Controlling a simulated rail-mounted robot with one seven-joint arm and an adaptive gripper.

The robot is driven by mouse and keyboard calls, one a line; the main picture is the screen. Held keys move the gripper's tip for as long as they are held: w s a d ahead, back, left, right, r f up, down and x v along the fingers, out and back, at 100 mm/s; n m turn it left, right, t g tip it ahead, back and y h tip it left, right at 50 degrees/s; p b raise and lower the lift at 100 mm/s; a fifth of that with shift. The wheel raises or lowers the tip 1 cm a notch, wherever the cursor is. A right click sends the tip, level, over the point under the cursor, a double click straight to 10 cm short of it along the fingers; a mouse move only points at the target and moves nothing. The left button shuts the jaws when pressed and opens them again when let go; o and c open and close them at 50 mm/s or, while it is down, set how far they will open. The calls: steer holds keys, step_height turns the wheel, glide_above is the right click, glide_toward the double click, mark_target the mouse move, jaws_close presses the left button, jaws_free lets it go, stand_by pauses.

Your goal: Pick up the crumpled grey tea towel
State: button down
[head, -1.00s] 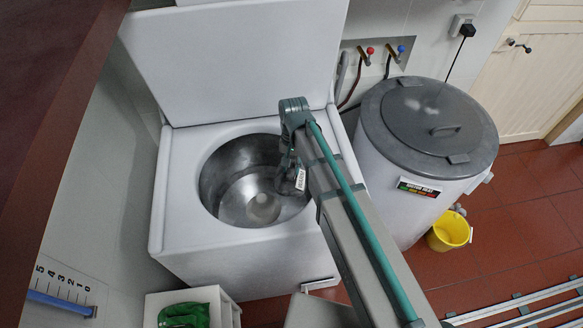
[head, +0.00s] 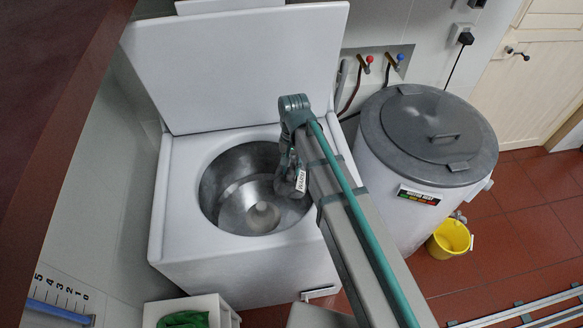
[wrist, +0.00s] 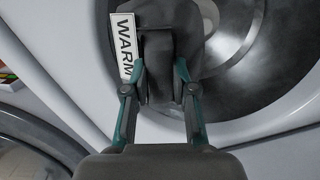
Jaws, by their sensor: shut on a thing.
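A crumpled dark grey tea towel (wrist: 165,55) is between the two green-sided fingers of my gripper (wrist: 160,85) in the wrist view. The gripper is shut on it. A white tag reading WARM (wrist: 124,45) lies along the towel's left side; I cannot tell what it is fixed to. In the head view my gripper (head: 287,165) hangs at the right side of the washer's open tub (head: 235,205). There the towel is a small dark patch, partly hidden by the arm, with the white tag (head: 301,181) beside it.
The white washer (head: 175,190) has its lid (head: 230,70) raised behind the tub. A grey-lidded drum (head: 430,135) stands close on the right, with a yellow bucket (head: 451,237) by its base. A white box with a green item (head: 185,319) is at the front.

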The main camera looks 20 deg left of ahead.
mark_target(292, 169)
steer(key=shift+r, duration=0.1)
steer(key=shift+r, duration=1.85)
steer(key=shift+d, duration=0.1)
